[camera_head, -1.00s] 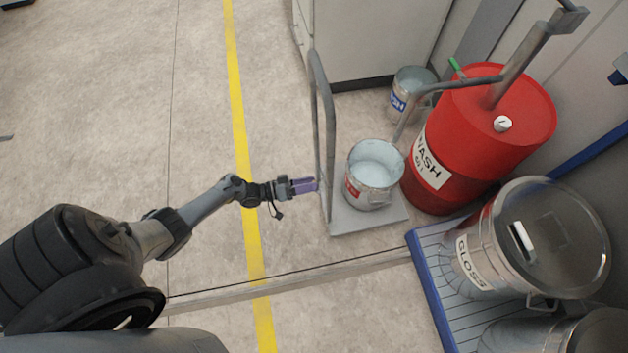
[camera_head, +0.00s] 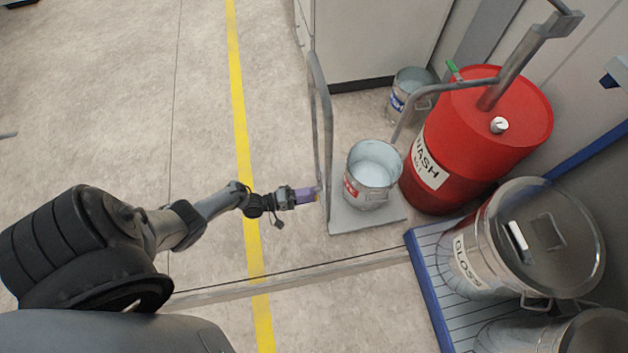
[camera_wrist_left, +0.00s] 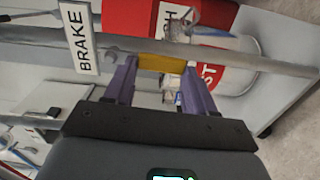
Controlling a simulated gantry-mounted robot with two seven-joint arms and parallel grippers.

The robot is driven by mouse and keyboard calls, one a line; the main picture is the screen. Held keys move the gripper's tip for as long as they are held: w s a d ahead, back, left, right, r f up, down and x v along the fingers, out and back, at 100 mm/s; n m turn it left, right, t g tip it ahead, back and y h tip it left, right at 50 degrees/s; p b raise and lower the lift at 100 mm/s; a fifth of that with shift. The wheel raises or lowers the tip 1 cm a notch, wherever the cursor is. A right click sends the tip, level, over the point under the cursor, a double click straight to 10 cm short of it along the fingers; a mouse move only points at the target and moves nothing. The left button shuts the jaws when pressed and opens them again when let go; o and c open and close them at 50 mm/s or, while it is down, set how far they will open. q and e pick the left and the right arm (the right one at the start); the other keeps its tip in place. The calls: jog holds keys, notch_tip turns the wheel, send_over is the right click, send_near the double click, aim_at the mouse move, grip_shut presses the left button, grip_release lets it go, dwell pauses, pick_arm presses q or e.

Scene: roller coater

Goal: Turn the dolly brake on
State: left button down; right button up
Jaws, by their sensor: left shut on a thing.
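The dolly (camera_head: 345,219) is a grey platform with upright tube handles, standing right of the yellow floor line. My left gripper (camera_head: 314,194) is at the dolly's left edge, beside the left handle tube. In the left wrist view, the purple fingers of my left gripper (camera_wrist_left: 159,68) are shut on a yellow brake lever (camera_wrist_left: 162,62), one finger at each end of it. A white BRAKE label (camera_wrist_left: 79,37) hangs on the grey tube (camera_wrist_left: 225,58) just left of the lever. The lever's pivot cannot be made out. My right gripper is in neither view.
A metal bucket (camera_head: 372,174) of pale liquid stands on the dolly. Behind are another bucket (camera_head: 409,88) and a red WASH drum (camera_head: 440,150). A blue-edged pallet (camera_head: 430,290) holds metal GLOSS drums (camera_head: 480,250) at the right.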

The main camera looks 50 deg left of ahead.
pick_arm(q)
jog(key=shift+d+n, duration=0.15)
jog(key=shift+n, duration=0.15)
jog(key=c, duration=0.7)
grip_release()
jog(key=shift+c, duration=0.2)
jog(key=o, duration=0.4)
jog(key=shift+s, duration=0.1)
jog(key=v, duration=1)
jog(key=shift+s, duration=0.4)
jog(key=shift+p, duration=0.4)
